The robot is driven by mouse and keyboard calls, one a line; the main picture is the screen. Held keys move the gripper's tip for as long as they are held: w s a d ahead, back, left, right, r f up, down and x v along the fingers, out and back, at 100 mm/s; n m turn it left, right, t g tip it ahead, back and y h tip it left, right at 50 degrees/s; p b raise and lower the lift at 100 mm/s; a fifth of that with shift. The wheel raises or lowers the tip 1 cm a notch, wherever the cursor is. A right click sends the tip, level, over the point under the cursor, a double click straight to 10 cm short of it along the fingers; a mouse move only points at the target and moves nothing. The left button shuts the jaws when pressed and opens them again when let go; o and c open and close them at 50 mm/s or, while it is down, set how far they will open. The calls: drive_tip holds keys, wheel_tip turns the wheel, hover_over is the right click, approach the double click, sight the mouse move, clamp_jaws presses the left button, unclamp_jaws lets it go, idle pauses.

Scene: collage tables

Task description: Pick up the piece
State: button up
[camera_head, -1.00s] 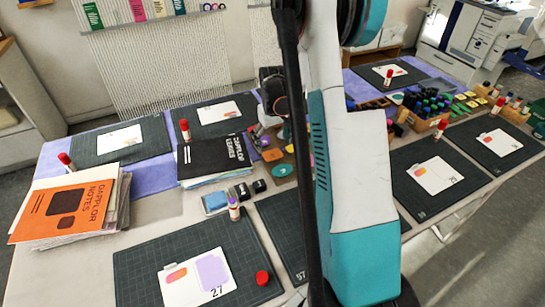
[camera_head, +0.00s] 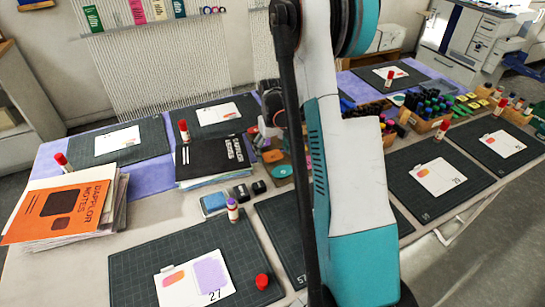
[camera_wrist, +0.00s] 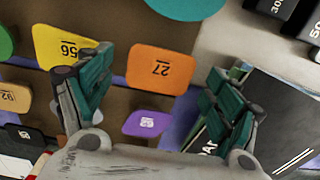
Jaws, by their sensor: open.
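An orange piece (camera_wrist: 161,70) marked 27 lies on a brown board, between the fingers of my gripper (camera_wrist: 157,75) in the wrist view. The green-padded fingers are spread wide, one on each side of it, with nothing held. A yellow piece (camera_wrist: 63,47) marked 56 lies to its left, partly beside the left finger. A purple piece (camera_wrist: 148,123) lies below it. Part of a teal piece (camera_wrist: 190,4) shows at the top edge. In the head view an orange piece (camera_head: 273,156) shows on the board left of my arm; my fingers cannot be made out there.
A black booklet (camera_head: 213,156) on a paper stack lies left of the board. Dark blocks (camera_wrist: 275,8) stand at the top right of the wrist view. A cutting mat (camera_head: 135,270) bears a card (camera_head: 180,292) marked 27 and a red cap (camera_head: 262,281).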

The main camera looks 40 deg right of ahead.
drive_tip(key=shift+f, duration=0.1)
drive_tip(key=c, duration=0.8)
